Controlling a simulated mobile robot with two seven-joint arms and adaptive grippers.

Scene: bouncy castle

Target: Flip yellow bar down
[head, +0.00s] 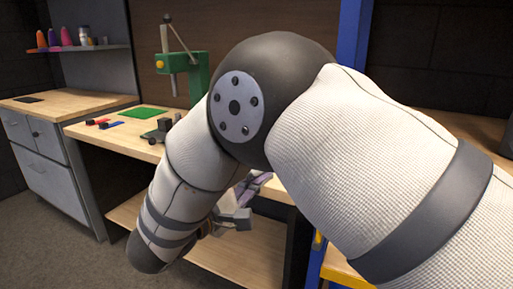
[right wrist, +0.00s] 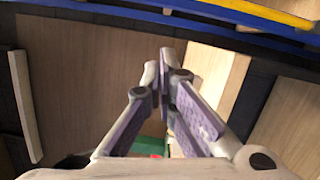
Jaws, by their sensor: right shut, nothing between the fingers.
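A yellow bar (right wrist: 270,12) runs along a blue beam at the top right of the right wrist view. In the head view, a yellow part (head: 345,274) shows at the bottom beside the blue post, partly hidden by my right arm; I cannot tell if it is the same bar. My right gripper (right wrist: 164,62) is shut and empty, its purple-padded fingers together. It is apart from the yellow bar in the wrist picture. My left gripper is not in view.
A wooden workbench (head: 95,127) holds a green drill press (head: 182,72), a green mat (head: 145,113) and small red and blue items. A lower wooden shelf (head: 240,262) lies beneath. A blue post (head: 353,35) stands behind my arm. Grey drawers (head: 45,165) stand at left.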

